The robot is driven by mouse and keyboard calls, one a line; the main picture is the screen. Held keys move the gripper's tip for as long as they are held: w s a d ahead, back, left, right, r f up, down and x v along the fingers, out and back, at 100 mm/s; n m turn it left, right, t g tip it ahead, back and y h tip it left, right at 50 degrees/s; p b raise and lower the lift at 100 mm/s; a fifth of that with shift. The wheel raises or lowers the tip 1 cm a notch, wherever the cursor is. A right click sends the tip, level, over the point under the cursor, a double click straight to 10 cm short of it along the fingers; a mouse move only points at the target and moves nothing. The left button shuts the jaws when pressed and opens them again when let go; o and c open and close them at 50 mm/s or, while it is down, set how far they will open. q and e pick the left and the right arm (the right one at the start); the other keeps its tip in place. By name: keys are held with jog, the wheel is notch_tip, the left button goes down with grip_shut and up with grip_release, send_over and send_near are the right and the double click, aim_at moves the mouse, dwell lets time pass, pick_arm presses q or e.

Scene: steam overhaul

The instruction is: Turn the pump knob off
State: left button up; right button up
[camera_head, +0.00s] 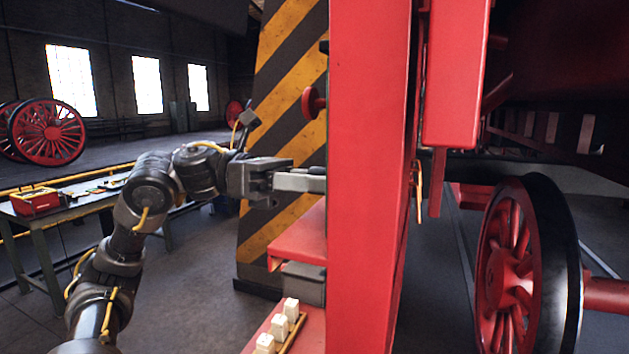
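A round red knob (313,103) sticks out beside the left edge of the tall red post, in front of the striped pillar. It is the only knob I can make out; no label shows that it is the pump knob, and its setting cannot be read. My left arm comes in from the left. Its gripper (300,181) points right, below the knob and apart from it, with the finger ends reaching the post's edge. The fingers are seen from the side and overlap, so their gap is hidden. My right gripper is not in view.
The red post (367,200) blocks the view behind it. A red panel with white blocks (278,328) is at the bottom. The yellow-and-black striped pillar (290,60) stands behind. A red wheel (508,270) is at right, a workbench with a red toolbox (36,202) at left.

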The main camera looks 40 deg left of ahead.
pick_arm(q)
jog(key=n, duration=0.3)
jog(key=shift+n, duration=2.2)
jog(key=o, duration=1)
jog(key=shift+c, duration=0.2)
